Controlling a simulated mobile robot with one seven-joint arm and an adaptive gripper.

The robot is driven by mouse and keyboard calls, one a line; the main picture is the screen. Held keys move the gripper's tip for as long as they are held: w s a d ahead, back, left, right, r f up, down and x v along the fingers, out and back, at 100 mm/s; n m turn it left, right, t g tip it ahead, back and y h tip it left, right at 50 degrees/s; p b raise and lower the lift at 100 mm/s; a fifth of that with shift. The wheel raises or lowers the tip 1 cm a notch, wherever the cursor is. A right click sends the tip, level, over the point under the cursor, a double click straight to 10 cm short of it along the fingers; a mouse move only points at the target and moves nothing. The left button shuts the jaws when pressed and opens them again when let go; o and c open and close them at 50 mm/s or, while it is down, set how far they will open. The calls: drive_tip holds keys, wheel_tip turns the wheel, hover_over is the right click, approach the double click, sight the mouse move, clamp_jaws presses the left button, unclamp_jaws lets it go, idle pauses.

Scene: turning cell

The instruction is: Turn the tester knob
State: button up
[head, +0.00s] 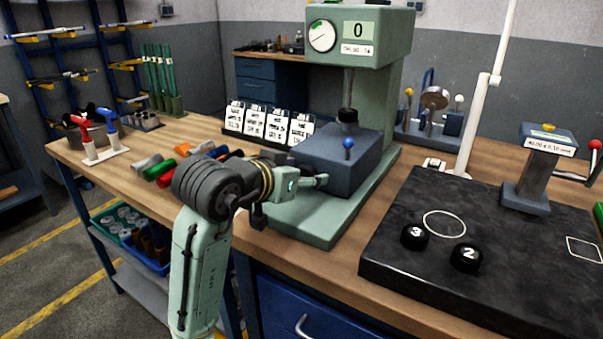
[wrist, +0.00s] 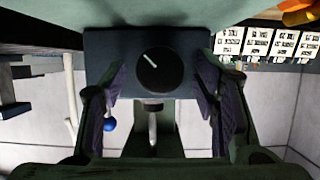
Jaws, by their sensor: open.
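The tester is a green press with a dial and a display reading 0 (head: 362,40), over a dark blue-grey block (head: 338,158). In the wrist view the tester knob (wrist: 154,71) is a round black knob with a white pointer line, on the face of that block. My gripper (wrist: 161,85) is open, its two dark ribbed fingers on either side of the knob, with gaps between them and it. In the head view my gripper (head: 312,187) is in front of the block's near face, and the knob is hidden there.
White cards (head: 265,124) stand behind my arm, and coloured cylinders (head: 178,160) lie on the wooden bench. At right, a black slab (head: 470,285) carries numbered black pucks (head: 466,257) and a stand (head: 533,180).

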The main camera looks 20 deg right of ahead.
drive_tip(key=shift+c, duration=0.6)
drive_tip(key=c, duration=1)
drive_tip(key=shift+s+d+f+m+t+y+b, duration=0.15)
drive_tip(key=shift+m+t+y+b, duration=0.15)
drive_tip(key=shift+m+t+b, duration=0.35)
drive_tip(key=shift+m, duration=0.55)
drive_tip(key=o, duration=1.1)
